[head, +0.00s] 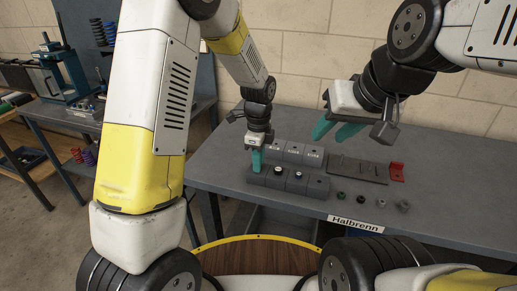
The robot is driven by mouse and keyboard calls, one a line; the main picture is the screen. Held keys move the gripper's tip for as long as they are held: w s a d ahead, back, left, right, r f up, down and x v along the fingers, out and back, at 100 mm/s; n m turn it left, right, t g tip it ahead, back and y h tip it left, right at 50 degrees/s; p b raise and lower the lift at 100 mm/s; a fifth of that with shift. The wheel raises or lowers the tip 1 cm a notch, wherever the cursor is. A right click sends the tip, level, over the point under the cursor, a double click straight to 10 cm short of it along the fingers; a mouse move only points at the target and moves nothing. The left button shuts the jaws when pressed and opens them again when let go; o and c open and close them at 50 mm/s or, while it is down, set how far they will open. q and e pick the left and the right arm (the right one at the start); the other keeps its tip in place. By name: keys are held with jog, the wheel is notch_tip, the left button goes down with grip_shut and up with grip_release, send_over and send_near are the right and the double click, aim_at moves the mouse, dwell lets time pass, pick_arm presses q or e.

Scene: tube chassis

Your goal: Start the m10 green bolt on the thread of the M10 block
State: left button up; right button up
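Two rows of dark grey blocks stand on the table, a back row (293,153) with small labels that I cannot read and a front row (318,187). Which one is the M10 block I cannot tell. My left gripper (257,161) points down at the left end of the front row. Its teal fingers overlap in this view, and any bolt between them is hidden. My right gripper (335,131) is open and empty, high above the back of the table. A small dark greenish part (341,195) sits on the table right of the blocks; its size is unclear.
A flat grey plate (358,170) and a red holder (397,172) lie at the right. Another bench with a blue press (66,72) stands left.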

pick_arm(q)
grip_shut()
jog(key=shift+r, duration=0.1)
jog(key=shift+r, duration=2.5)
